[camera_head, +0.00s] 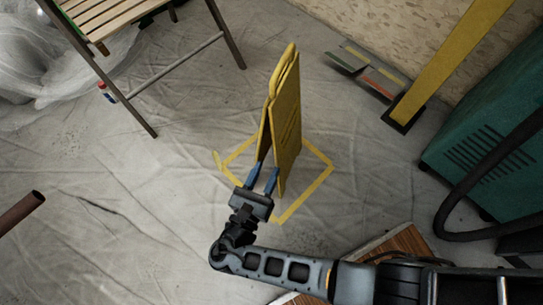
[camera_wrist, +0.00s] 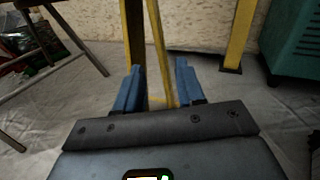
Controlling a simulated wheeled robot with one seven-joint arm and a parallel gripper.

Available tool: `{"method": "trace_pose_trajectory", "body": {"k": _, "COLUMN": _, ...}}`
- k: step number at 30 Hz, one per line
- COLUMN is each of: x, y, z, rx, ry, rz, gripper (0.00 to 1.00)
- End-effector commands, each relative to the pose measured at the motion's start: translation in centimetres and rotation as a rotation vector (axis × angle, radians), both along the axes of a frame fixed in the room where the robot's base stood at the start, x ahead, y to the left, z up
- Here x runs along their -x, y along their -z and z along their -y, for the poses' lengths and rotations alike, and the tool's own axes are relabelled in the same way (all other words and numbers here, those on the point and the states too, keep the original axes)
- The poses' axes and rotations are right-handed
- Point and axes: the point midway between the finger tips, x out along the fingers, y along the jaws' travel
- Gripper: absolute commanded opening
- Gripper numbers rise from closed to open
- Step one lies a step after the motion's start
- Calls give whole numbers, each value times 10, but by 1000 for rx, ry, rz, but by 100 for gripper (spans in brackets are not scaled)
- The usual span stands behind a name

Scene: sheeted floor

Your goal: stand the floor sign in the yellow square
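The yellow folding floor sign (camera_head: 287,115) stands upright, its two panels slightly apart at the bottom. Its visible lower edges appear within the yellow square (camera_head: 318,183) taped on the floor. Part of the square is hidden behind the sign and my gripper. My gripper (camera_head: 262,178) is low at the sign's near side, its two blue fingers spread apart. In the wrist view the sign (camera_wrist: 134,40) rises just ahead, and one thin panel edge shows in the gap between the fingers of my gripper (camera_wrist: 158,88). I see no clear grip on a panel.
A wooden-slatted folding chair (camera_head: 110,18) stands at upper left, near clear plastic sheeting (camera_head: 30,65). A yellow post (camera_head: 440,70) and a green machine (camera_head: 490,150) with a black hose are at right. A wooden board (camera_head: 405,240) lies lower right. The floor left of the square is mostly clear.

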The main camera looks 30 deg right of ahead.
Motion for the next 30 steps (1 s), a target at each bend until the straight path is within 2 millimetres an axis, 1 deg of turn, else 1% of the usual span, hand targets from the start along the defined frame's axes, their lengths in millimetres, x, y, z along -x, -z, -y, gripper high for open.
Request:
{"method": "trace_pose_trajectory", "body": {"k": 4, "x": 4, "y": 0, "z": -4, "rx": 1, "ry": 1, "rz": 0, "gripper": 39}}
{"method": "trace_pose_trajectory", "body": {"k": 10, "x": 5, "y": 1, "z": -3, "rx": -3, "ry": 0, "rz": -1, "gripper": 39}}
{"method": "trace_pose_trajectory", "body": {"k": 11, "x": 5, "y": 3, "z": -1, "rx": -10, "ry": 1, "rz": -5, "gripper": 39}}
{"method": "trace_pose_trajectory", "body": {"k": 14, "x": 14, "y": 19, "z": 16, "rx": -80, "ry": 3, "rz": -29, "gripper": 39}}
{"method": "trace_pose_trajectory", "body": {"k": 17, "x": 34, "y": 48, "z": 45, "rx": -238, "ry": 15, "rz": -66, "gripper": 39}}
{"method": "trace_pose_trajectory", "body": {"k": 18, "x": 45, "y": 61, "z": 57, "rx": -325, "ry": 23, "rz": -77, "gripper": 39}}
{"method": "trace_pose_trajectory", "body": {"k": 20, "x": 65, "y": 80, "z": 74, "rx": -471, "ry": 43, "rz": -88, "gripper": 39}}
{"method": "trace_pose_trajectory", "body": {"k": 21, "x": 79, "y": 90, "z": 84, "rx": -572, "ry": 61, "rz": -87, "gripper": 39}}
{"method": "trace_pose_trajectory", "body": {"k": 23, "x": 100, "y": 101, "z": 94, "rx": -727, "ry": 91, "rz": -78, "gripper": 39}}
{"method": "trace_pose_trajectory", "body": {"k": 24, "x": 115, "y": 106, "z": 99, "rx": -829, "ry": 114, "rz": -64, "gripper": 39}}
{"method": "trace_pose_trajectory", "body": {"k": 26, "x": 136, "y": 110, "z": 103, "rx": -985, "ry": 154, "rz": -34, "gripper": 39}}
{"method": "trace_pose_trajectory", "body": {"k": 28, "x": 159, "y": 107, "z": 105, "rx": -1166, "ry": 202, "rz": 18, "gripper": 39}}
{"method": "trace_pose_trajectory", "body": {"k": 30, "x": 179, "y": 97, "z": 104, "rx": -1347, "ry": 252, "rz": 83, "gripper": 39}}
